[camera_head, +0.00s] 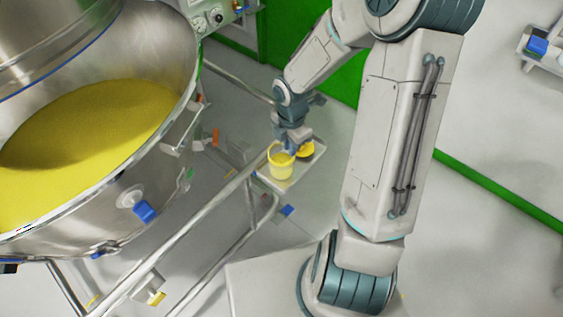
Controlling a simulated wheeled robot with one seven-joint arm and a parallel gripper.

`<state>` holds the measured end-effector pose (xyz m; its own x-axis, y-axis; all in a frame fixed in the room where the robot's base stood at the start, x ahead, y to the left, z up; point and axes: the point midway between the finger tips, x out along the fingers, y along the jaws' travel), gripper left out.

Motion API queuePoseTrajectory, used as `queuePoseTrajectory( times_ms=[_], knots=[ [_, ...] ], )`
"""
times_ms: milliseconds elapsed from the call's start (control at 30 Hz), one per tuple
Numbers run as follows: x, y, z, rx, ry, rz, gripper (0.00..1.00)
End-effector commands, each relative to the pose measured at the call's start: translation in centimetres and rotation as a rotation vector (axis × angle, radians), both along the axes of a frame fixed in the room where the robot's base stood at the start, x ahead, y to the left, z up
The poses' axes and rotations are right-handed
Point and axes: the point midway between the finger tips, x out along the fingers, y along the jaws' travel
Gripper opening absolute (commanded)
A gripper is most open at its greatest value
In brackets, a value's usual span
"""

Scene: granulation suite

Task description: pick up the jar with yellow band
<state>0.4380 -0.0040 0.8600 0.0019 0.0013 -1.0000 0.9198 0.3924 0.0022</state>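A small jar (281,168) with a pale yellow body and a brighter yellow band near its top stands upright on a small grey tray (302,172). A darker round thing with a yellow part (305,150) sits just right of and behind the jar; its lower side is hard to make out. My gripper (290,147) points down at the jar's far right rim, between the jar and the round thing. It overlaps the jar's upper edge in the picture, and I cannot tell whether it touches it. The fingers are too small and partly hidden to show their opening.
A large steel bowl (165,45) of yellow powder (85,140) fills the left side. Metal rails (190,232) run diagonally beside the tray. A wall-side fixture with a blue knob (538,46) is at upper right. The pale floor (480,250) at right looks clear.

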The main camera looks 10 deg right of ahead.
Motion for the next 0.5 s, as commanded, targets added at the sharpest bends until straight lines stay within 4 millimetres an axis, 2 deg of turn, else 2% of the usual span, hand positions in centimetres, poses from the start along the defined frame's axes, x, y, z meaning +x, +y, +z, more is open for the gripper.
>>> queuePoseTrajectory(
  times_ms=[33, 200, 300, 500],
  knots=[
    [-0.1, 0.1, -1.5, 0.001, 0.006, 0.004, 0.13],
    [-0.2, 0.1, -4.8, 0.000, 0.005, 0.002, 0.13],
    [-0.1, 0.1, -6.1, -0.001, 0.004, -0.001, 0.13],
    [-0.2, 0.0, -7.3, -0.001, 0.003, -0.002, 0.13]
  ],
)
